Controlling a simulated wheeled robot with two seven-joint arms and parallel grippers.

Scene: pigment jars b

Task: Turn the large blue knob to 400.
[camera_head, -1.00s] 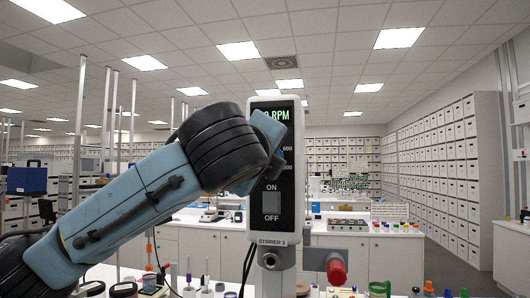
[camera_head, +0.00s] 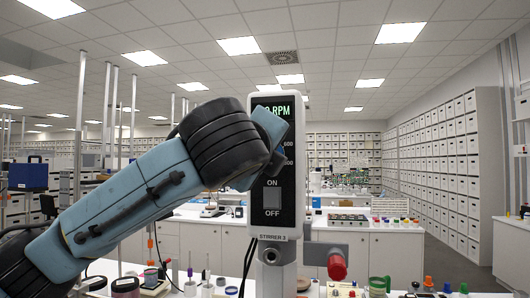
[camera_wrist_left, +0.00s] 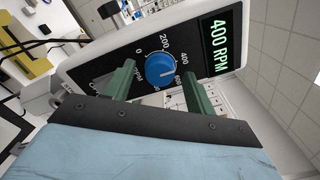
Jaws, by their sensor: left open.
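The large blue knob (camera_wrist_left: 160,69) is on the dark front panel of the stirrer (camera_head: 274,225), amid a printed scale. In the left wrist view, the stirrer's display (camera_wrist_left: 219,44) reads 400 RPM. My left gripper (camera_wrist_left: 158,72) is open, with one green finger on each side of the knob. Gaps show between fingers and knob, and I cannot make out the knob's pointer clearly. In the head view, my left arm hides the knob, and the display (camera_head: 283,111) is partly covered. My right gripper is not in view.
An ON/OFF switch (camera_head: 272,198) is below the knob on the panel. A red clamp knob (camera_head: 337,266) sticks out by the stand. Free air lies right of the stirrer.

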